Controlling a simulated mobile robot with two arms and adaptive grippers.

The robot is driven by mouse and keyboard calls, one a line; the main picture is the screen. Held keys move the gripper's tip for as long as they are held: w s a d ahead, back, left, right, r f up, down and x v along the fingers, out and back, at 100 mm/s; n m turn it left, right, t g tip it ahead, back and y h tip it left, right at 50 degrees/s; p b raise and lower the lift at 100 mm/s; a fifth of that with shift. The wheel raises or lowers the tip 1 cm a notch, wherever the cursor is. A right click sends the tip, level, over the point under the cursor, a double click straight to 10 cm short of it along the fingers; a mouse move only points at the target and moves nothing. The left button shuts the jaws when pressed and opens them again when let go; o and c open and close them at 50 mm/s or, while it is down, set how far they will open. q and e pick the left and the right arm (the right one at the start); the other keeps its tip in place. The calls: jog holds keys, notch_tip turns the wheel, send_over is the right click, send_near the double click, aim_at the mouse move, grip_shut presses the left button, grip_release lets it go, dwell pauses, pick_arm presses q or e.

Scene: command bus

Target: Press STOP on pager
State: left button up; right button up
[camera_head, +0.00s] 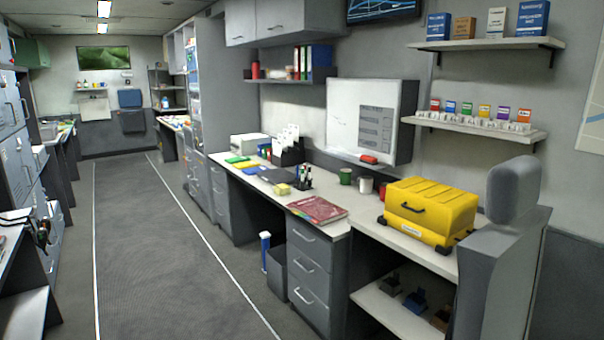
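I cannot make out a pager or a STOP button in the head view. Small items on the long right-hand counter (400,240) and on the left-hand worktops are too small to tell apart. Neither of my grippers is in view.
A grey seat back (512,235) stands at the near right. A grey bin (277,270) is under the counter. The aisle floor (165,250) is clear; cabinets line the left.

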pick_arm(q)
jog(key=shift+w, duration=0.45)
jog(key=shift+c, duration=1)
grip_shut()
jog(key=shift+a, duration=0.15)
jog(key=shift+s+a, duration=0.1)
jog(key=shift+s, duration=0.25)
